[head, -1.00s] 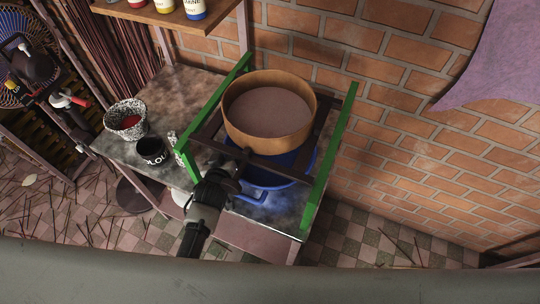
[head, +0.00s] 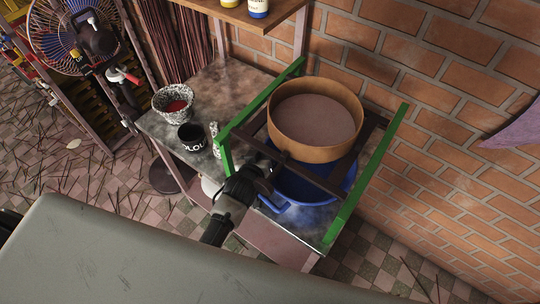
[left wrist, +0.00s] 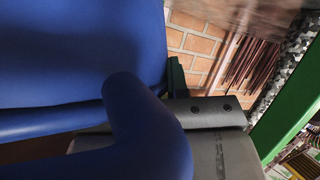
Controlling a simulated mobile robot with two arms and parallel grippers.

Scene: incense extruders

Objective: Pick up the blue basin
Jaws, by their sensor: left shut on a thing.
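The blue basin (head: 325,182) stands on the worktop under a dark wooden rack with green rails (head: 372,175). A round tan sieve (head: 318,140) sits on the rack and hides much of the basin from above. My left gripper (head: 266,178) is at the basin's near left side, at the front of the rack, and is shut on the basin. The left wrist view shows the basin's blue wall (left wrist: 75,50) and its thick curved handle (left wrist: 145,125) close up against a grey gripper finger (left wrist: 205,112). My right gripper is out of view.
A speckled bowl (head: 174,101) and a black labelled cup (head: 192,138) stand left of the rack on the worktop (head: 225,85). A brick wall (head: 430,110) is close behind. A fan (head: 75,35) stands at far left. Thin sticks litter the tiled floor.

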